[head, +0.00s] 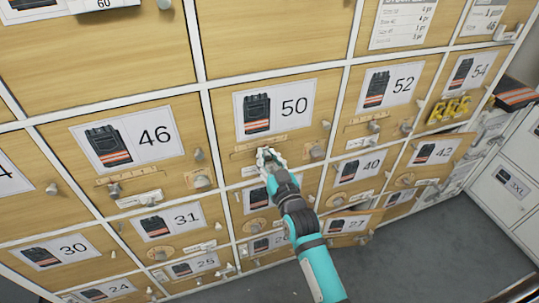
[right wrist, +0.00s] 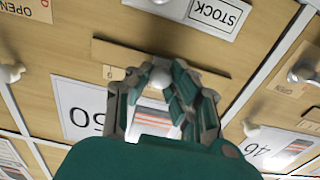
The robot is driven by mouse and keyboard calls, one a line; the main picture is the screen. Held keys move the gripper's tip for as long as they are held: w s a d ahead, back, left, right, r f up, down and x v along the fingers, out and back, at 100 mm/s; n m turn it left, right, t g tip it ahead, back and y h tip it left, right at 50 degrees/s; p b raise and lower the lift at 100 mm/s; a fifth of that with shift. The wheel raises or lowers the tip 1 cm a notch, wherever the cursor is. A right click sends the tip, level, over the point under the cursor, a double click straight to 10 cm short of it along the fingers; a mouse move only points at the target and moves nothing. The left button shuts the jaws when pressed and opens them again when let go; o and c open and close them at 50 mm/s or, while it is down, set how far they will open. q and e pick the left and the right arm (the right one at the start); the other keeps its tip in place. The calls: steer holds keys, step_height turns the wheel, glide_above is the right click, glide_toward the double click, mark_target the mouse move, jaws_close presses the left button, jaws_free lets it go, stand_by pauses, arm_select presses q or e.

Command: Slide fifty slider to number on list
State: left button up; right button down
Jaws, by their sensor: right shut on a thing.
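My right gripper (head: 268,158) is at this strip. In the right wrist view, upside down, my right gripper (right wrist: 160,90) is shut on the pale slider knob (right wrist: 160,76) at the wooden strip (right wrist: 125,50). One digit, perhaps a 6, shows beside the knob; other numbers are hidden by the fingers. The printed list (head: 402,22) hangs at the upper right, too small to read surely. My left gripper is not in view.
Doors 46 (head: 80,165) and 52 (head: 375,62) flank door 50, with protruding knobs and similar strips. A grey knob (head: 317,152) sticks out right of the gripper. Doors at the lower right stand ajar. Grey floor (head: 420,265) is clear there.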

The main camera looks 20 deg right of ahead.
steer(key=shift+a, duration=0.1)
steer(key=shift+d, duration=0.3)
steer(key=c, duration=1.5)
jaws_free()
steer(key=shift+d, duration=0.25)
steer(key=o, duration=0.3)
steer(key=shift+a, duration=0.15)
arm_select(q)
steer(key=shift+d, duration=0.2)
arm_select(e)
steer(key=s, duration=1.2)
steer(key=shift+d, duration=0.2)
